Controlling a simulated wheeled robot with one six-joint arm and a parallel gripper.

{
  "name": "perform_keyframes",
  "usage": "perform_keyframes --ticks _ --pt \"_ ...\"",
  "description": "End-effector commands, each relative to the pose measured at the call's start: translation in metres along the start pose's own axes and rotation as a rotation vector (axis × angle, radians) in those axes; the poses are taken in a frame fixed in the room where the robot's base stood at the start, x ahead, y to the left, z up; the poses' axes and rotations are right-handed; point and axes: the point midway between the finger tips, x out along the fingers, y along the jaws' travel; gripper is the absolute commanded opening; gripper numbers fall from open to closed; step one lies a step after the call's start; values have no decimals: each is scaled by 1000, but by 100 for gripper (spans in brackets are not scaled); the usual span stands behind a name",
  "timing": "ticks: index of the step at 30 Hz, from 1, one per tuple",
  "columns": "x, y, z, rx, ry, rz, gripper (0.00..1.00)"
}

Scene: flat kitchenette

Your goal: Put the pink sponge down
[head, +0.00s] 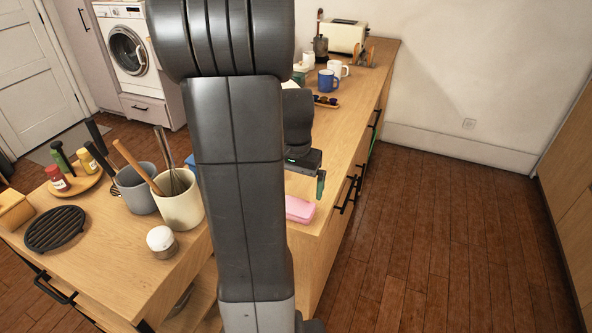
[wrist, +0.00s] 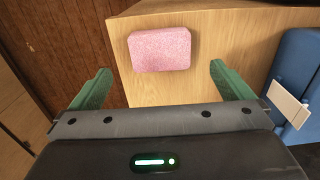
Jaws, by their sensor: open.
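The pink sponge (wrist: 160,50) lies flat on the wooden counter, close to the counter's edge. In the head view the sponge (head: 299,209) shows just right of my arm, partly hidden by it. My gripper (wrist: 152,85) is open, with its green fingers spread wide and nothing between them. The sponge lies beyond the fingertips in the wrist view, apart from both fingers. In the head view my gripper (head: 320,186) is above the counter, a little behind the sponge, and only one green finger shows clearly.
A blue object with a white tag (wrist: 298,85) stands on the counter at the right of the wrist view. A blue mug (head: 327,81) and a toaster (head: 346,36) are farther back. Utensil pots (head: 180,208) stand left of my arm. The floor (head: 440,220) at right is clear.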

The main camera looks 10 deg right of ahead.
Motion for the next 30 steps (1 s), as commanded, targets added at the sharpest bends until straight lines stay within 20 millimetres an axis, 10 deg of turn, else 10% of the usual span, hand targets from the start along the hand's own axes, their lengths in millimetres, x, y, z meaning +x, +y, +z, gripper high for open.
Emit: perform_keyframes --ticks 12,30 --pt "-48 0 0 0 0 0 100" --pt "-17 0 1 0 -6 3 100"
